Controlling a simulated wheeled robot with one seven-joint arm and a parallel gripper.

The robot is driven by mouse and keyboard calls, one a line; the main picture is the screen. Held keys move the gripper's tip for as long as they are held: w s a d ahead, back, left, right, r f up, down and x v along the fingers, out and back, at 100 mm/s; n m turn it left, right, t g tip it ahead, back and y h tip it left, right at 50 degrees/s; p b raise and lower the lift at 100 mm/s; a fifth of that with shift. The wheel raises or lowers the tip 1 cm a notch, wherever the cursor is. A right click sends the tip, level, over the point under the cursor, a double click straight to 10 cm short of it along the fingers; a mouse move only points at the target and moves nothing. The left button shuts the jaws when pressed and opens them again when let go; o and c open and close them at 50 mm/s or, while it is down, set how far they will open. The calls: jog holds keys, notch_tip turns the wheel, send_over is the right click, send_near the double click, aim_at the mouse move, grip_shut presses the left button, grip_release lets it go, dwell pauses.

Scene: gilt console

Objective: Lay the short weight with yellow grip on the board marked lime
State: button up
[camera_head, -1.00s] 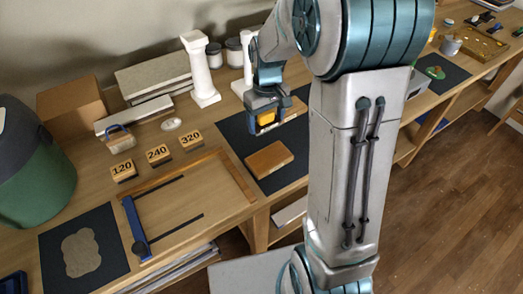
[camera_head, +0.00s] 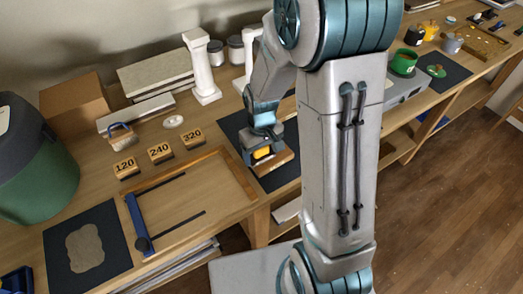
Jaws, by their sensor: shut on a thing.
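My gripper (camera_head: 261,143) is low over the dark mat (camera_head: 232,124) on the console, shut on the weight with the yellow grip (camera_head: 262,153). Only the yellow part shows clearly; the rest of the weight is hidden by the jaws. A brown wooden board (camera_head: 284,158) lies on the mat right under and beside the gripper. I cannot tell whether the weight touches it. No lime mark can be read on it. A second wooden board farther back on the mat is mostly hidden behind my arm.
Blocks marked 120 (camera_head: 127,168), 240 (camera_head: 160,152) and 320 (camera_head: 192,138) stand to the left, behind a wooden frame (camera_head: 229,173). White columns (camera_head: 204,70) stand at the back. A green bin (camera_head: 38,160) is far left.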

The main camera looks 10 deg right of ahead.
jog(key=shift+f, duration=0.25)
jog(key=o, duration=1.1)
jog(key=shift+r, duration=0.1)
jog(key=shift+r, duration=0.1)
notch_tip(320, 180, up, 12)
jog(key=shift+r, duration=0.1)
jog(key=shift+s+d+r+m+t, duration=0.55)
jog(key=shift+s+r, duration=0.45)
jog(key=shift+s, duration=1.25)
jog(key=shift+s+d+r+m+t, duration=0.55)
jog(key=shift+s+r, duration=0.45)
jog(key=shift+s, duration=1.25)
jog(key=shift+s+d+r+m+t, duration=0.4)
jog(key=shift+s+r+m, duration=0.45)
jog(key=shift+s, duration=1.4)
